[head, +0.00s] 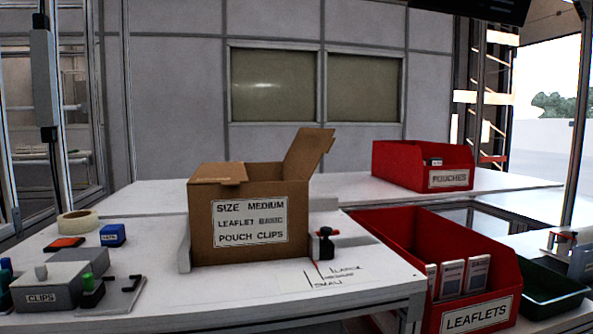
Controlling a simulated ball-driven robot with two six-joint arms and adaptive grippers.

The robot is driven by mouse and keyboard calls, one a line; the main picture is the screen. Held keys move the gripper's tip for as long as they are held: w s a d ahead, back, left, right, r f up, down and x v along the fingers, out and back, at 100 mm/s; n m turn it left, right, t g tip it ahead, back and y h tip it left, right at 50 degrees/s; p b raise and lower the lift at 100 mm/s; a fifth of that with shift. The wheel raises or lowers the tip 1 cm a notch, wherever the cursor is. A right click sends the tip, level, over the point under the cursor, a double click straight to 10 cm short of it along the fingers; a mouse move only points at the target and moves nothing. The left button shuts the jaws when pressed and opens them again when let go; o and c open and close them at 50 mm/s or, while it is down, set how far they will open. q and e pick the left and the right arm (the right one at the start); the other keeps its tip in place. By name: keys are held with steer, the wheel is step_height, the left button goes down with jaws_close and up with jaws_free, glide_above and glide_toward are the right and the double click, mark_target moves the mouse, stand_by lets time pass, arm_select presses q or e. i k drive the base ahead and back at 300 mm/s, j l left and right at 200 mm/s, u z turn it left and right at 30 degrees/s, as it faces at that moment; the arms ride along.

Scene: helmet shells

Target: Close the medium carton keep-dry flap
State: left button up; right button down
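The medium carton (250,219) is a brown cardboard box in the middle of the white table. Its white label reads "SIZE MEDIUM, LEAFLET BASIC, POUCH CLIPS". A large flap (306,155) on its right side stands up and leans outward to the right. A small flap (220,174) lies about level at the front left of the top edge. No keep-dry marking can be read on either flap. Neither of my grippers shows in the head view.
A red leaflets bin (428,259) and a red pouches bin (422,165) are at right. A tape roll (77,222), blue box (112,235) and grey clips box (48,287) are at left.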

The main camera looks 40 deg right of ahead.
mark_target(306, 150)
steer(key=z, duration=1.15)
